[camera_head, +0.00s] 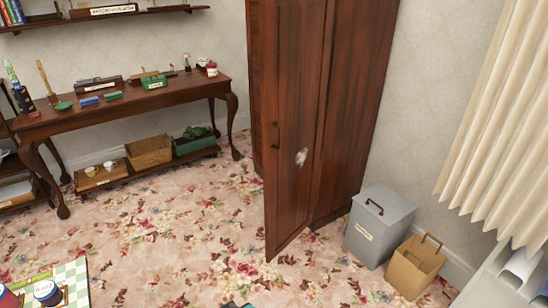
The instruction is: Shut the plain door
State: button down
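A tall dark-wood wardrobe (352,95) stands against the wall right of the middle. Its plain door (296,190) is open and swung out into the room, with its lower free corner over the carpet. A dark handle (277,135) sits near the door's left edge, and a small pale patch or fitting shows on its face; I cannot tell which. The inside of the wardrobe is mostly hidden by the door. My gripper is not in view.
A grey lidded bin (379,228) and a tan box with a handle (414,268) stand right of the wardrobe. A long wooden side table (130,104) with small items is at left. A chequered board (62,283) is at lower left. Flowered carpet before the door looks mostly clear.

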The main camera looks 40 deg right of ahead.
aim_at(296, 36)
jog(key=z, duration=0.05)
jog(key=i, duration=0.95)
jog(key=u, duration=0.05)
